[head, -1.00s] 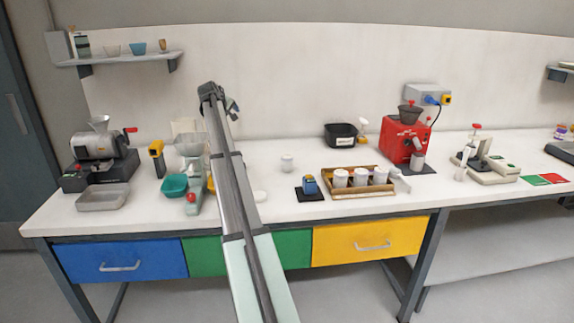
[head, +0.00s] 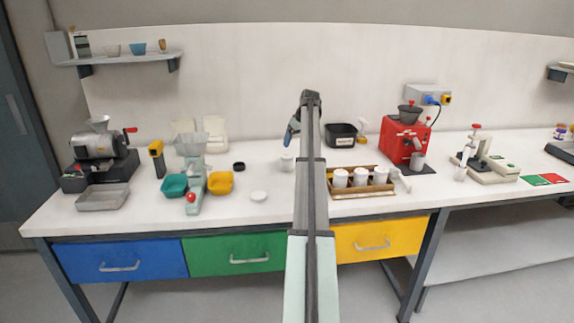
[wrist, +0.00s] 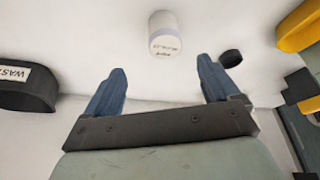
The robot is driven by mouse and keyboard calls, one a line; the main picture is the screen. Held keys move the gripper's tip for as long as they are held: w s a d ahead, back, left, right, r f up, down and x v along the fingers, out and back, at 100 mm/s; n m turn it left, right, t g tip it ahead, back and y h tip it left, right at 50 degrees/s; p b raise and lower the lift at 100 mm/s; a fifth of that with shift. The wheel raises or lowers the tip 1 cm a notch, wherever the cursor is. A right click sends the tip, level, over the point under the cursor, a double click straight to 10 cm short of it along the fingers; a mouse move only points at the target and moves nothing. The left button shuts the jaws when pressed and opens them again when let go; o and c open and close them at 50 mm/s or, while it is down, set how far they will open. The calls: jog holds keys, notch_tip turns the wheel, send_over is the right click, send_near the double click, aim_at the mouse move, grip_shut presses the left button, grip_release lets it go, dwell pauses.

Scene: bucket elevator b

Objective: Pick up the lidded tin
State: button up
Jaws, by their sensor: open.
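A small white lidded tin (head: 287,163) stands upright on the worktop, just left of my forearm in the head view. In the wrist view the tin (wrist: 165,33) is at top centre with small dark print on its side, too small to read. My gripper (wrist: 161,66) is open and empty. Its two blue fingers point toward the tin, which shows beyond the gap between the tips, apart from them. In the head view my gripper (head: 291,139) is partly hidden by the arm, above and behind the tin.
A black puck (head: 239,166) and a yellow bowl (head: 220,182) lie left of the tin. A black bin (head: 341,134) stands behind right. A tray (head: 362,192) of white cups is on the right. A white disc (head: 258,196) lies in front.

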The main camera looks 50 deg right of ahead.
aim_at(288, 156)
jog(key=x, duration=1.2)
jog(key=shift+w+a+r, duration=0.1)
jog(key=shift+w+a, duration=0.15)
jog(key=shift+a, duration=0.1)
jog(key=shift+w+f, duration=0.2)
jog(key=shift+f, duration=0.35)
jog(key=shift+c, duration=0.5)
jog(key=c, duration=1.1)
